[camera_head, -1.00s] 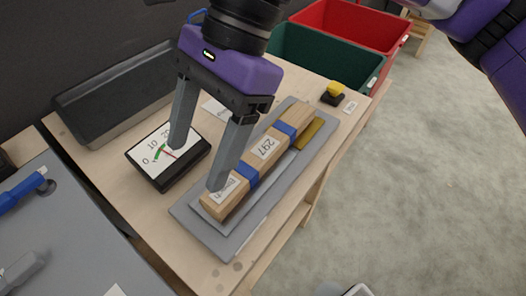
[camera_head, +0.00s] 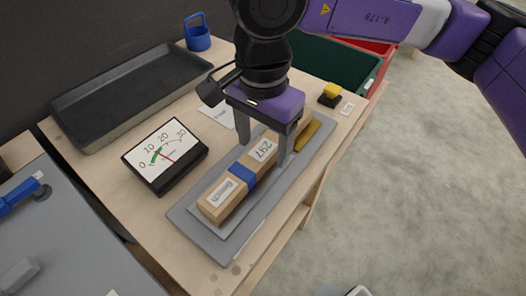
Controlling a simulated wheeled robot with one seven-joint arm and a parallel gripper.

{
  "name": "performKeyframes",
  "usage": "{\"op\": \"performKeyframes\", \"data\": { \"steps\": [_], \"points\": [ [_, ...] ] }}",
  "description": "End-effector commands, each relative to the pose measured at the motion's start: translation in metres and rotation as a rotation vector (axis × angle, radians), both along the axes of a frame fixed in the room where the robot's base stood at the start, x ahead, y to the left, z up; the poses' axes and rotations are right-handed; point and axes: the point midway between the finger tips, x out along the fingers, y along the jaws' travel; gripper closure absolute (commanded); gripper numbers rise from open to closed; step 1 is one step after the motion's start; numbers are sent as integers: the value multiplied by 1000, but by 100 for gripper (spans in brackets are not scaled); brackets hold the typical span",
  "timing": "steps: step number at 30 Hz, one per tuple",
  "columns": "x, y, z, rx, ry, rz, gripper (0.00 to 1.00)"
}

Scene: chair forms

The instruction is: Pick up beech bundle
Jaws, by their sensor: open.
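The beech bundle (camera_head: 224,197) is a long pale wood block with blue bands, a label reading "Beech" and a tag reading "297". It lies on a grey plate (camera_head: 240,232) on the wooden table. My gripper (camera_head: 262,156) is open, with its fingers down at either side of the bundle near the "297" tag. Whether the fingers touch the wood cannot be told. The far blue band is hidden behind my gripper.
A dial gauge (camera_head: 165,155) stands left of the plate. A yellow-topped block (camera_head: 331,94) sits at the right. Green (camera_head: 335,62) and red (camera_head: 384,50) bins stand beyond the table.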

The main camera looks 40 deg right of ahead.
Motion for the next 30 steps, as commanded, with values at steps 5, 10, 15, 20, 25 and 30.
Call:
{"op": "performKeyframes", "data": {
  "steps": [5, 10, 15, 20, 25, 30],
  "points": [
    [0, 0, -17, 1, 0, -1, 33],
    [0, 0, -19, 0, -1, -1, 33],
    [0, 0, -18, 0, -1, -1, 50],
    [0, 0, -18, 0, -1, -1, 82],
    [0, 0, -18, 0, -1, -1, 100],
    [1, 0, -18, 1, -2, -1, 100]
  ]
}}
